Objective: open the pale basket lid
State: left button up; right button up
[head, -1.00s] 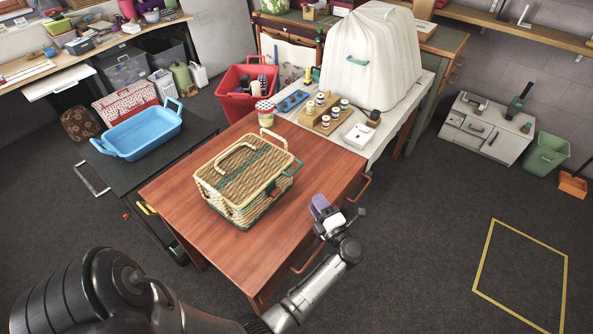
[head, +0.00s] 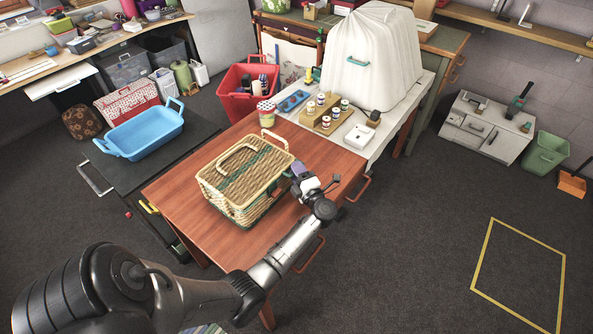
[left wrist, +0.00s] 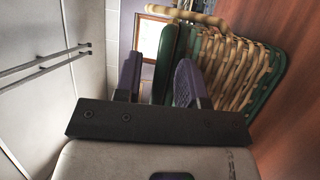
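The pale wicker basket (head: 238,198) stands on the brown wooden table, with its lid (head: 243,172) shut. The lid has a green band and a cream handle (head: 238,155). My left gripper (head: 298,170) is at the basket's right end, close to the lid's edge, and covers the corner there. In the left wrist view its two purple fingers (left wrist: 158,82) are apart, with the basket's green-trimmed edge (left wrist: 168,65) showing beyond the gap. The woven side (left wrist: 235,75) shows to the right of the fingers. I cannot tell whether they touch the basket. My right gripper is not in view.
A jar (head: 266,113) stands behind the basket at the table's far edge. The white-topped table (head: 358,137) beyond holds several small jars and a white covered shape (head: 372,60). A blue tub (head: 145,135) is at left. The wooden table (head: 180,190) is otherwise clear.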

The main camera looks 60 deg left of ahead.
pick_arm(q)
jog(key=shift+a, duration=0.1)
grip_shut()
dwell(0.3)
